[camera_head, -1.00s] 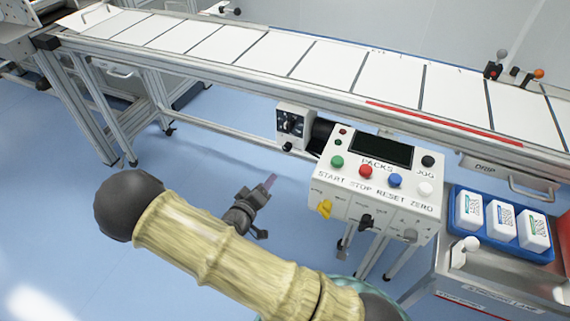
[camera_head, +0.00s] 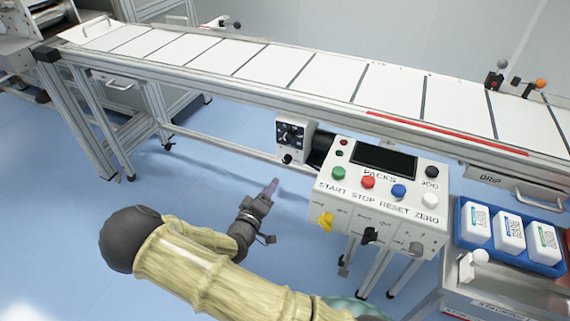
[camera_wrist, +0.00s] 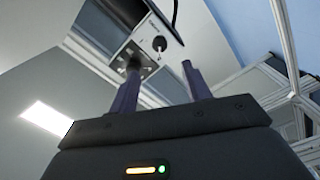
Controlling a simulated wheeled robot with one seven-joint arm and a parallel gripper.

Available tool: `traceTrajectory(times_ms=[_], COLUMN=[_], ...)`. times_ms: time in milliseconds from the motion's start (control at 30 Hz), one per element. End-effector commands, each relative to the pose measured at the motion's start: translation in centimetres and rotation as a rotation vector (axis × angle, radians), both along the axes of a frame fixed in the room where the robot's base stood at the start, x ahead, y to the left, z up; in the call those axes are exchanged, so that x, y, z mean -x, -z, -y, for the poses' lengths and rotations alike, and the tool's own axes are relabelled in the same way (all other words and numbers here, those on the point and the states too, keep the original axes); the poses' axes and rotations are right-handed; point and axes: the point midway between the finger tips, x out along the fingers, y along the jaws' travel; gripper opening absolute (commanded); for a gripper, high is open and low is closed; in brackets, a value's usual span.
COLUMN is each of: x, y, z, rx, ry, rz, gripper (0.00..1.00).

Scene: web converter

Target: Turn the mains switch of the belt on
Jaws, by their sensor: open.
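A small light-grey drive box (camera_head: 306,141) hangs under the near edge of the belt. Its face carries a large black rotary dial (camera_head: 291,133) and a small black knob (camera_head: 287,159) below it. I cannot read which one is marked as mains. My gripper (camera_head: 272,187) is below and slightly left of the box, apart from it, pointing up towards it. In the wrist view my gripper (camera_wrist: 160,78) has its two fingers spread with nothing between them. The box face shows beyond them, with the round knob (camera_wrist: 159,43) between the fingers and the dial (camera_wrist: 133,57) partly behind the left finger.
A control panel (camera_head: 390,197) with coloured buttons and a yellow lever stands right of the box, close to my gripper's right. The white belt (camera_head: 265,62) runs above. A blue tray (camera_head: 463,238) with white packs is at the right. Floor left of my gripper is clear.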

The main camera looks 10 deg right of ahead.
Motion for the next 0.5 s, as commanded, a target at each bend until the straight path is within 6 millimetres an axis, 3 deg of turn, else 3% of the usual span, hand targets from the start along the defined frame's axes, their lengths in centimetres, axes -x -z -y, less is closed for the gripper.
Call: traceTrajectory(times_ms=[500], x=[-7.5], y=[0.1], z=[5.9], rx=[0.0], ry=[0.007], rz=[0.0], gripper=[0.48])
